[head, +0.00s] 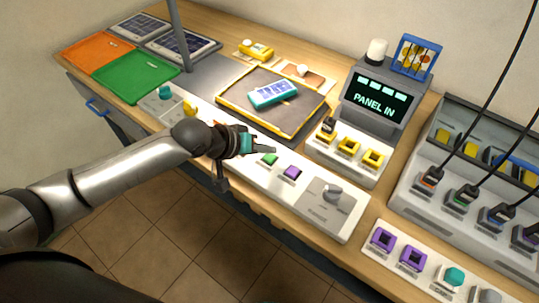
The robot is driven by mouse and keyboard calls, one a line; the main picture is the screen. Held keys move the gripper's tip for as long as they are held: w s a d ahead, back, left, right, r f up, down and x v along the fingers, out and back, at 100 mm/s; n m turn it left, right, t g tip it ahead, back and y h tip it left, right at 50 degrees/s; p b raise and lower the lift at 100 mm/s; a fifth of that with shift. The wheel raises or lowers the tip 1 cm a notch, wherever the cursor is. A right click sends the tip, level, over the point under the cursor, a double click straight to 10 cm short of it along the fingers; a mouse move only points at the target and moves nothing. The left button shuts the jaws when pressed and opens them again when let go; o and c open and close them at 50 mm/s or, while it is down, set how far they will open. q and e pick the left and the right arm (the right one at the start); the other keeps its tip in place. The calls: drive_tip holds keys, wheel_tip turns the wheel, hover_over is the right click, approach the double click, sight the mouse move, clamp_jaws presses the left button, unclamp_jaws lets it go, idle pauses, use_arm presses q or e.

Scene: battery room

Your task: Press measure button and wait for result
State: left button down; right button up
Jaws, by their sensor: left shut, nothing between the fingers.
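My left gripper (268,148) is shut and empty. It hangs over the long white control strip (253,181) at the bench's front edge, close to a green button (269,160). I cannot tell whether it touches the button. Button labels are too small to read. The grey tester's screen (382,99) reads "PANEL IN". A teal-framed panel (272,93) lies on the dark tray with a yellow edge (298,121). My right gripper is not in view.
Three yellow sockets sit on a white block (346,162) before the tester. A grey rack (452,190) with cables stands at the right. An orange mat (95,54) and a green mat (137,76) lie at the left. A grey post (180,37) rises behind the strip.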

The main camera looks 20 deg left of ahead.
sight(266, 160)
use_arm(q)
drive_tip(key=shift+f, duration=0.15)
idle(0.4)
drive_tip(key=shift+f, duration=0.3)
drive_tip(key=shift+f, duration=0.4)
idle(0.8)
drive_tip(key=shift+r+p, duration=0.8)
drive_tip(key=shift+p, duration=0.45)
wheel_tip(266, 160, up, 5)
drive_tip(key=p, duration=0.6)
drive_tip(key=shift+r, duration=0.1)
